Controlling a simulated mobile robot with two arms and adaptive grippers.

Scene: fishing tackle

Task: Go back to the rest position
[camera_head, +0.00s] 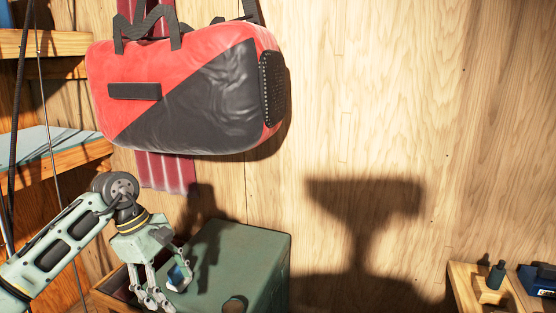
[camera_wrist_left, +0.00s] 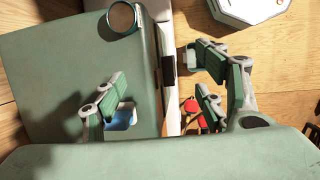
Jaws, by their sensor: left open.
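My left gripper (camera_head: 166,290) hangs at the lower left of the head view, in front of the left side of a green box (camera_head: 252,258). In the left wrist view its fingers (camera_wrist_left: 155,85) are spread wide, with nothing held between them. The green box (camera_wrist_left: 55,80) fills the left of that view, and one finger overlaps it. A small blue and white thing (camera_wrist_left: 122,118) shows beside that finger, partly hidden; I cannot tell whether they touch. My right gripper is not in view.
A red and black bag (camera_head: 190,95) hangs on the wooden wall above my left arm. Shelves (camera_head: 55,150) and thin rods stand at the left. A wooden rack (camera_head: 490,285) is at the lower right. Small red things (camera_wrist_left: 192,108) lie beside the box.

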